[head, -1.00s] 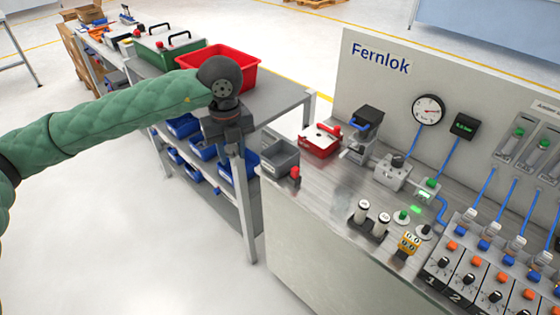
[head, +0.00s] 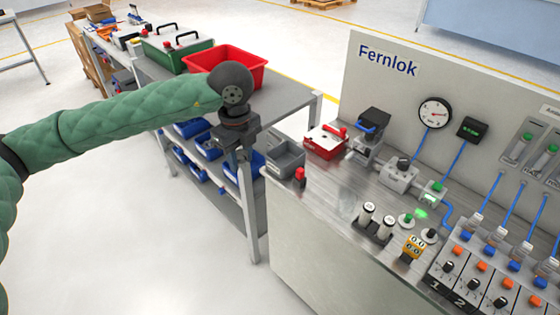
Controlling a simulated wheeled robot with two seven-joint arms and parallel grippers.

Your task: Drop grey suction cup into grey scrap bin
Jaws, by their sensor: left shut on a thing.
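My left gripper (head: 240,170) is in front of the shelf unit, just left of the grey scrap bin (head: 287,160), and points downward. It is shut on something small. I take this to be the grey suction cup, but its shape cannot be made out against the dark fingers and the shelf behind. The grey scrap bin is an open box at the left end of the workbench, and its inside looks empty from here. My right gripper is not in view.
A red button (head: 299,175) stands at the bench edge in front of the bin. A red-and-white box (head: 325,142) sits behind it. A red crate (head: 228,62) is on the shelf unit. Two white cylinders (head: 368,215) and small fittings stand mid-bench.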

